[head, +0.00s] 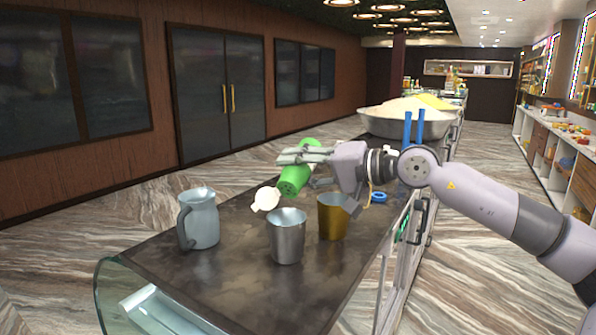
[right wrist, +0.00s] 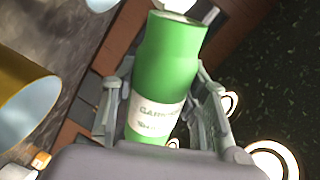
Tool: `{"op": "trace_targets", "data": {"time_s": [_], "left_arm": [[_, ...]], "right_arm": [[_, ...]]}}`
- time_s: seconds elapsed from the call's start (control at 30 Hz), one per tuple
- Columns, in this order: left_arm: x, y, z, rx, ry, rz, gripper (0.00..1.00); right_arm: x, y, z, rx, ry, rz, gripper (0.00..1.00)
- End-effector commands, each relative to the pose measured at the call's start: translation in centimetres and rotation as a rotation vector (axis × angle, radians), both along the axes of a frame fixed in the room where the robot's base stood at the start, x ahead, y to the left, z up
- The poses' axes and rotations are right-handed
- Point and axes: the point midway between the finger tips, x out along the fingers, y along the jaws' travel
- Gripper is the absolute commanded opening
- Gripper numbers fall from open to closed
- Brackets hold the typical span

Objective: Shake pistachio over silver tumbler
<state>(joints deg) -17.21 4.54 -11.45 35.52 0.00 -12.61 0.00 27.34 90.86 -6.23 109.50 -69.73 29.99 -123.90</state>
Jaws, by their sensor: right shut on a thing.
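My right gripper (head: 292,157) is shut on a green shaker (head: 293,179), held tilted above the counter, with its lower end toward the lower left. In the right wrist view the green shaker (right wrist: 170,65) lies between the fingers, and its pale label is only partly readable. The silver tumbler (head: 287,240) stands upright on the counter, below and apart from the shaker. A small white item (head: 265,199) shows by the shaker's lower end; I cannot tell whether it is attached. My left gripper is not in view.
A gold tumbler (head: 332,217) stands just right of the silver one, and also shows in the right wrist view (right wrist: 22,95). A grey-blue jug (head: 199,221) stands to the left. A blue ring (head: 378,197) lies behind. The dark counter (head: 215,285) is clear in front.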

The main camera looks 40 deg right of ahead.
Motion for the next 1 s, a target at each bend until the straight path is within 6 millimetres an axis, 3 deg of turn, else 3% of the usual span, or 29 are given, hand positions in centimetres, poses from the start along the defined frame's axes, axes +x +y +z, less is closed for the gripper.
{"op": "trace_targets", "data": {"time_s": [0.4,0.73,1.0], "left_arm": [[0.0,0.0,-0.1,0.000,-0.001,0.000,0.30],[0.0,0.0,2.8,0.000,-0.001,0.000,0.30],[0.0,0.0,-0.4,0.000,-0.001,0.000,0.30]], "right_arm": [[-0.1,0.0,0.2,0.002,-0.002,0.000,0.04],[-0.1,0.1,3.4,0.003,-0.002,0.000,0.04],[-0.1,0.0,0.3,0.002,-0.002,0.000,0.04]]}}
